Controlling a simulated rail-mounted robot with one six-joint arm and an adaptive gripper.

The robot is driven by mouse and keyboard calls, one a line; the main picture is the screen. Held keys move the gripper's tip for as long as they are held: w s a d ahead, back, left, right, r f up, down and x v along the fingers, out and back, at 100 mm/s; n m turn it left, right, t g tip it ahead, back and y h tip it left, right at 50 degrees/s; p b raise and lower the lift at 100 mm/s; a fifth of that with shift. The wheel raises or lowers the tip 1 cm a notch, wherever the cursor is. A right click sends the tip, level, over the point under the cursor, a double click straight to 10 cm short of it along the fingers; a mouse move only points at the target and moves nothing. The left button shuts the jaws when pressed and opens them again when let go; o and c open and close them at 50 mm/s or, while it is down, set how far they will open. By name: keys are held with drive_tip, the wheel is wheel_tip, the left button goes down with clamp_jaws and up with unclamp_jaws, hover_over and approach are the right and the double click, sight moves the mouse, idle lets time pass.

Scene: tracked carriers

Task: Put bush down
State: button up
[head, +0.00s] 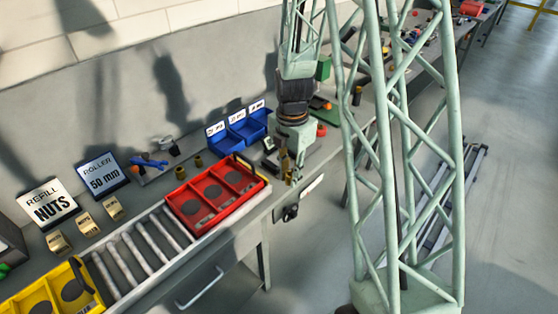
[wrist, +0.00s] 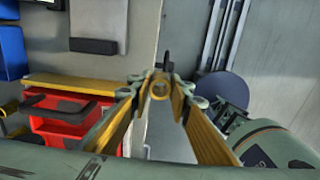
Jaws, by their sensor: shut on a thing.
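My gripper (head: 289,176) points down by the bench's front edge, just right of the red carrier (head: 251,195). In the wrist view my gripper (wrist: 160,88) is shut on a small brass ring-shaped bush (wrist: 160,91), held between the fingertips. The bush is not clear in the head view. The red carrier also shows at the left of the wrist view (wrist: 58,138), apart from the fingers. In the head view it has several compartments with dark round spots. Two more brass bushes, one left (head: 180,172) and one right (head: 198,161), stand on the bench behind the carrier.
The roller track (head: 145,247) runs from the red carrier to a yellow carrier (head: 84,275) at lower left. Blue bins (head: 237,132) stand at the back. Signs (head: 103,174) and small labelled blocks line the bench's left part. A drawer handle (head: 200,287) sticks out in front.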

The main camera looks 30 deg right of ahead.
drive_tip(key=w+d, duration=0.1)
drive_tip(key=w, duration=0.3)
drive_tip(key=w+d+f, duration=0.1)
drive_tip(key=w, duration=0.4)
drive_tip(key=w+d, duration=0.2)
drive_tip(key=w, duration=0.3)
drive_tip(key=shift+f, duration=0.2)
drive_tip(key=shift+w, duration=0.15)
drive_tip(key=shift+w+d, duration=0.1)
drive_tip(key=shift+w, duration=0.05)
drive_tip(key=shift+w+f, duration=0.15)
drive_tip(key=shift+f, duration=1.6)
drive_tip(key=shift+f, duration=0.15)
drive_tip(key=o, duration=0.9)
